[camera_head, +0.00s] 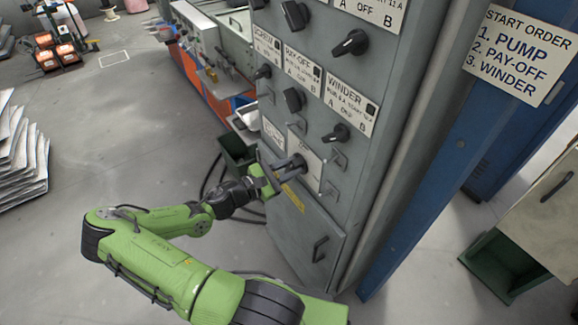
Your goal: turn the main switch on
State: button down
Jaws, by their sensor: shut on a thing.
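A tall grey control cabinet (352,85) fills the middle right, with several black rotary knobs and white labels on its face. A grey and black switch handle (296,162) sticks out from a pale plate (306,152) low on the panel; I take it to be the main switch, but its label is too small to read. My green arm reaches in from below, and my gripper (277,178) is at this handle, shut on it. The fingers and arm hide part of the handle and of the plate.
A sign reading START ORDER (518,54) hangs on a blue post at right. The lower cabinet door has a black pull handle (320,248). A dark green bin (236,154) stands behind my gripper, with black cables near it.

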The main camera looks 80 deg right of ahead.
jog(key=shift+s+a+f+m+b, duration=0.1)
jog(key=shift+f+m+b, duration=0.15)
jog(key=shift+m+b, duration=1.35)
jog(key=shift+s+a+f+m+b, duration=0.15)
jog(key=shift+m+b, duration=0.3)
jog(key=shift+m, duration=2.3)
jog(key=shift+s+f+m+b, duration=0.1)
jog(key=shift+f+m+b, duration=0.2)
jog(key=shift+m+b, duration=1.3)
jog(key=shift+m+p, duration=0.45)
jog(key=shift+m, duration=0.2)
jog(key=c, duration=1)
grip_release()
jog(key=shift+o, duration=0.2)
jog(key=shift+w, duration=0.1)
jog(key=p+v, duration=0.2)
jog(key=v, duration=1.3)
jog(key=shift+w+a, duration=0.25)
jog(key=shift+a, duration=0.05)
